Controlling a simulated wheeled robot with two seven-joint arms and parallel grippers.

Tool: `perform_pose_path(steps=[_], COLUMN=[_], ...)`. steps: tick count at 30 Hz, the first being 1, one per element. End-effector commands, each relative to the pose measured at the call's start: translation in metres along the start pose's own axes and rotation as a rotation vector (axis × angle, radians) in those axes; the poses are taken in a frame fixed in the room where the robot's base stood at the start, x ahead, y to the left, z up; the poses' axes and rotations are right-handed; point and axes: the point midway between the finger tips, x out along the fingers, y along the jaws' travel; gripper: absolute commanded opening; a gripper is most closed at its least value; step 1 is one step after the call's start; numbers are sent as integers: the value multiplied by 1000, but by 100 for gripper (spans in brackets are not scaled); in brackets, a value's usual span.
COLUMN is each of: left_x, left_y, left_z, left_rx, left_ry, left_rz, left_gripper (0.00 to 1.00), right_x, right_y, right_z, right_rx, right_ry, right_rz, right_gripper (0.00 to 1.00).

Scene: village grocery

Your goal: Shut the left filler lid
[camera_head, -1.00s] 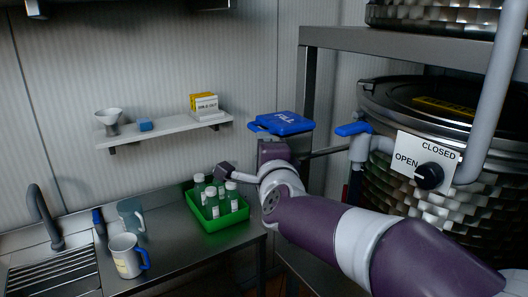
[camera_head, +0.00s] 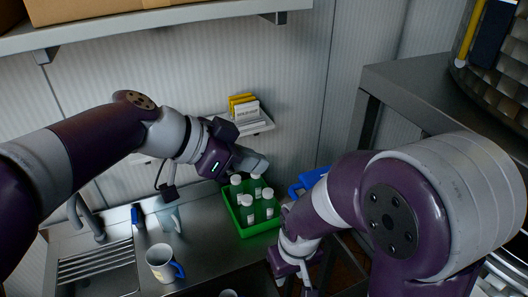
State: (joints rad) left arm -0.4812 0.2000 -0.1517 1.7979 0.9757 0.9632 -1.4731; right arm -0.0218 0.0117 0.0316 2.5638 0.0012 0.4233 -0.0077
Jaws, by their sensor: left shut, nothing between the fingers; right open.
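The blue lid (camera_head: 307,181), marked FILL in the earlier frame, is right of the green crate in the head view. My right arm covers much of it, so I cannot tell whether it is raised or shut. My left gripper (camera_head: 260,168) is shut and empty, over the back of the crate and left of the lid, apart from it in the picture. My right gripper (camera_head: 306,289) is low, below the lid in the picture. It is open and partly cut off by the bottom edge.
The green crate (camera_head: 262,232) holds several white-capped bottles. A wall shelf (camera_head: 258,126) carries yellow and white boxes. A grey rack (camera_head: 430,88) and a metal drum (camera_head: 505,95) are at right.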

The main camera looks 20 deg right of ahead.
Motion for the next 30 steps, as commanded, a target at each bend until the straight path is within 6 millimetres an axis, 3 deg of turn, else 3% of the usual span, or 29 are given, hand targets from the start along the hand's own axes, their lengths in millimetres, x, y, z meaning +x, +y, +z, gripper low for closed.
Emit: perform_pose_path(steps=[1, 3, 7, 9, 14, 21, 30], left_x=[13, 25, 51, 58, 92, 117, 123], left_y=[0, 0, 0, 0, 0, -1, -1], left_z=[10, 13, 10, -1, 0, 26, 34], left_rx=[0, 1, -2, -7, -8, -8, -7], left_ry=[0, -1, -3, -6, -7, -5, -4], left_rz=[0, 0, 0, 3, 1, -2, -5], left_gripper=[0, 0, 0, 0, 0, 0, 0], right_x=[18, 35, 48, 26, 9, 0, -1], right_y=[0, 0, 0, 0, 0, -1, -1], right_z=[2, 3, 4, 1, -1, -2, -2], right_rx=[1, 2, 4, 5, 6, 7, 7], right_ry=[1, 2, 4, 5, 6, 6, 7], right_rz=[0, -1, -1, -1, -1, -2, -2], right_gripper=[40, 40, 40, 40, 40, 40, 40])
